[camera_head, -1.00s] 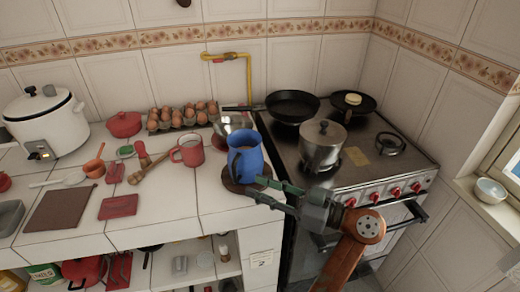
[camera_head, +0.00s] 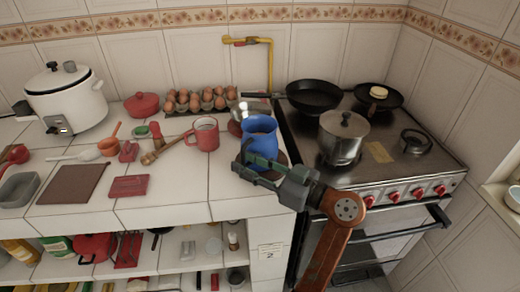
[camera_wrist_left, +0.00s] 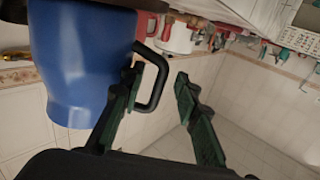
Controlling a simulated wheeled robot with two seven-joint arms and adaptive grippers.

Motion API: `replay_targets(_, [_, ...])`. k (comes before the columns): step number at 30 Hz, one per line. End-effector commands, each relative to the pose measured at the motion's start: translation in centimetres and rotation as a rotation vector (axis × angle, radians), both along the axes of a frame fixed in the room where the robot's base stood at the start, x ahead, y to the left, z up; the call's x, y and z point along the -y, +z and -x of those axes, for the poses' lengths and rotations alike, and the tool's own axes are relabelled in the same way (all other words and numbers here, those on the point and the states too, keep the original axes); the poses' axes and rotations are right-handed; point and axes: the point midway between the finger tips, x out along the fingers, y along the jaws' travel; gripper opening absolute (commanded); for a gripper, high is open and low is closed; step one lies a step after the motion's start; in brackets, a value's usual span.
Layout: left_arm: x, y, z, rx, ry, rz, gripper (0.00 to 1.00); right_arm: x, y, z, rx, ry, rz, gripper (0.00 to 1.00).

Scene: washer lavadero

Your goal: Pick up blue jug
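The blue jug (camera_head: 258,132) stands upright on a dark round board near the right edge of the tiled counter. In the left wrist view the jug (camera_wrist_left: 80,65) appears upside down, with its black handle (camera_wrist_left: 158,75) facing the fingers. My left gripper (camera_head: 244,164) is in front of the jug and partly hides its lower body. In the wrist view the left gripper (camera_wrist_left: 160,95) is open, with the handle between the fingers and close to the left finger. I cannot tell whether they touch. My right gripper is not in view.
A red mug (camera_head: 206,135) stands left of the jug, with a metal bowl behind the jug and a tray of eggs (camera_head: 196,99) further back. The stove (camera_head: 385,150), with a pot (camera_head: 343,137) and pans, is on the right. A shelf is below the counter.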

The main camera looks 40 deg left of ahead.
Motion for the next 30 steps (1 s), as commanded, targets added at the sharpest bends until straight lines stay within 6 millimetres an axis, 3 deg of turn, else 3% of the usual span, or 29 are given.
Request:
replay_targets(14, [0.03,-0.09,-0.03,-0.001,0.0,0.001,0.0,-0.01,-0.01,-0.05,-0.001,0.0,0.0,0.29])
replay_targets(30, [0.05,0.07,0.0,0.003,-0.001,-0.002,0.0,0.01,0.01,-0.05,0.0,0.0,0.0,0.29])
